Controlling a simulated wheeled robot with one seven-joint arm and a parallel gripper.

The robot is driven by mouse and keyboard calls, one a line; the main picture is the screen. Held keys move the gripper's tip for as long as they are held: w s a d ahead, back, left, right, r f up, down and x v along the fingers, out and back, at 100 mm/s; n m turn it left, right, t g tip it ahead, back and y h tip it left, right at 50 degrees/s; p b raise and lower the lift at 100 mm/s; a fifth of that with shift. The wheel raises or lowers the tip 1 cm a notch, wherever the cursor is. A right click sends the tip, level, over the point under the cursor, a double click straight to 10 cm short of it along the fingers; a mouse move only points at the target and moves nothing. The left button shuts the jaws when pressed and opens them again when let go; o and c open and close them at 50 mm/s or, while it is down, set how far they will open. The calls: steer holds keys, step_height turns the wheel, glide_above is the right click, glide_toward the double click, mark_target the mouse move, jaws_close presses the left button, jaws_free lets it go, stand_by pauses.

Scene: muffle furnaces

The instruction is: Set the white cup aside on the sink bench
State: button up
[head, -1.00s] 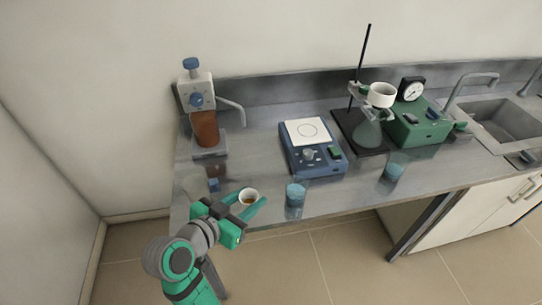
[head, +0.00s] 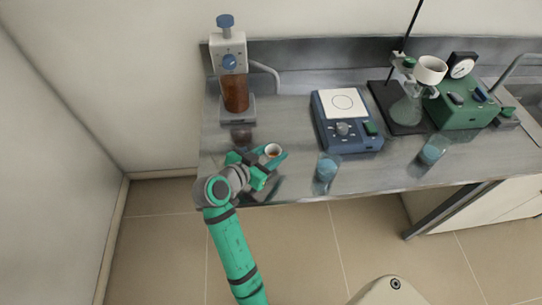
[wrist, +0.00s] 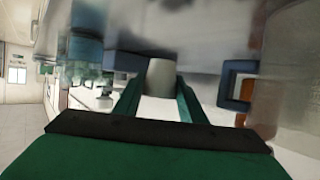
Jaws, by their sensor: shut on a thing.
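The small white cup (head: 272,150) has something brown inside and is between the fingers of my gripper (head: 270,158), near the left front of the steel sink bench (head: 300,180). My green gripper is shut on it. In the wrist view the white cup (wrist: 161,77) sits between the two green fingers (wrist: 158,100). I cannot tell whether the cup touches the bench top.
A dispenser with brown liquid (head: 233,85) stands behind the cup. A blue stirrer plate (head: 345,122) and a beaker of blue liquid (head: 326,171) are to the right. Further right are a flask on a stand (head: 407,108), a green device (head: 462,107) and another blue beaker (head: 432,151).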

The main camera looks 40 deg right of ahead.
mark_target(272, 158)
steer(key=shift+w+d+f, duration=0.1)
steer(key=shift+w+f, duration=0.05)
steer(key=shift+f, duration=0.75)
steer(key=shift+w+f, duration=0.15)
steer(key=shift+f, duration=0.75)
steer(key=shift+s+d+f, duration=0.1)
steer(key=shift+f, duration=0.05)
steer(key=o, duration=1)
steer(key=shift+r, duration=0.2)
steer(key=v, duration=1.2)
